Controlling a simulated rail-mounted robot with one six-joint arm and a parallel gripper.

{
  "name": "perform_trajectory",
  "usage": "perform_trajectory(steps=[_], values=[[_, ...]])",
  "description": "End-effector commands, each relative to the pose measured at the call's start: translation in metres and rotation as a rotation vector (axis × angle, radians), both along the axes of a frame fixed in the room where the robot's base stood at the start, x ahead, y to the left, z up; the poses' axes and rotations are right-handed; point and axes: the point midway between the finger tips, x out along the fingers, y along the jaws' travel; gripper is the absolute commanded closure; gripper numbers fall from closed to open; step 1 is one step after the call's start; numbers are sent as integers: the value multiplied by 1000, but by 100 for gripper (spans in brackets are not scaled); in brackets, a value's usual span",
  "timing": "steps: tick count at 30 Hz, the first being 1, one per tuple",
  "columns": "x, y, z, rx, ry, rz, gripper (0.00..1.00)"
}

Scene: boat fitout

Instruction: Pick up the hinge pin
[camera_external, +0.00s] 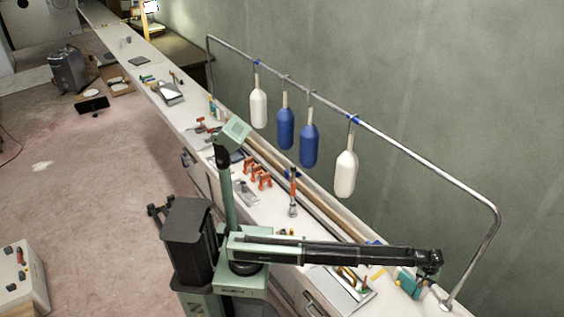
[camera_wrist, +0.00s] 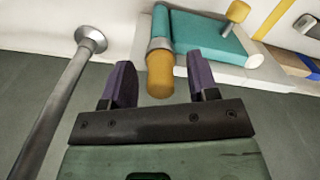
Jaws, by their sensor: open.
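The hinge pin appears to be the orange-yellow cylinder (camera_wrist: 160,72) at the end of the teal hinge barrel in the wrist view. A grey collar sits between it and the teal hinge (camera_wrist: 212,40). My gripper (camera_wrist: 160,66) is open, with one purple finger on each side of the orange cylinder and a visible gap to both. In the external view, my arm reaches right to the bench's near end, where the teal hinge (camera_external: 408,281) shows. The gripper and pin are hard to make out there.
A metal rail post with a round foot (camera_wrist: 90,40) stands close left of my gripper in the wrist view. White and blue bottle-shaped floats (camera_external: 346,174) hang from the rail (camera_external: 400,147) above the bench.

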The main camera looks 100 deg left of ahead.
Motion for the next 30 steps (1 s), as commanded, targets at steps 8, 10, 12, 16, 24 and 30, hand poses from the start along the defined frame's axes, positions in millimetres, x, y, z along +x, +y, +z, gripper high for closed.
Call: perform_trajectory(steps=[8,10,12,16,24,30], values=[[0,0,1,0,0,0,86],[0,0,1,0,0,0,96],[0,0,1,0,0,0,100],[0,0,1,0,0,0,100],[0,0,12,0,0,0,100],[0,0,42,0,0,0,100]])
